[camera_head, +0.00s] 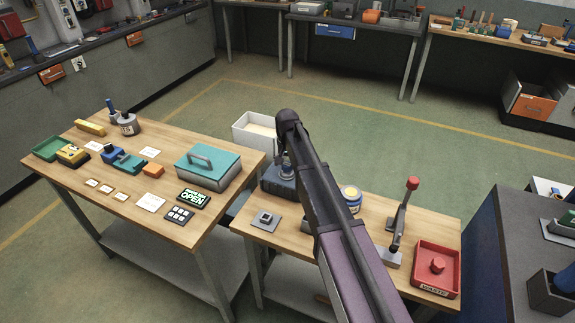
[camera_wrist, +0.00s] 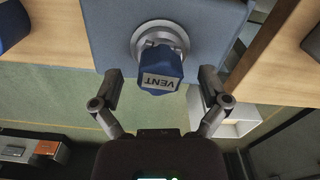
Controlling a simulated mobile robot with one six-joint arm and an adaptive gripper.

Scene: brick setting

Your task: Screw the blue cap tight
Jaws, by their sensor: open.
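The blue cap (camera_wrist: 161,68), marked VENT, sits on a round grey collar (camera_wrist: 159,38) on the face of a blue box (camera_wrist: 113,40) in the wrist view. My gripper (camera_wrist: 161,86) is open. One finger is on each side of the cap, with a gap between each fingertip and the cap. In the head view the blue box (camera_head: 277,182) stands on the right-hand wooden table, partly behind my arm. My fingers and the cap are mostly hidden there by my arm. I cannot tell how tight the cap is.
A red-knobbed lever (camera_head: 403,218), a red waste tray (camera_head: 438,270), a jar (camera_head: 351,197) and a small grey plate (camera_head: 266,220) share the table. A white bin (camera_head: 243,135) stands behind. The left table (camera_head: 150,226) holds a teal-lidded box (camera_head: 209,166) and several small items.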

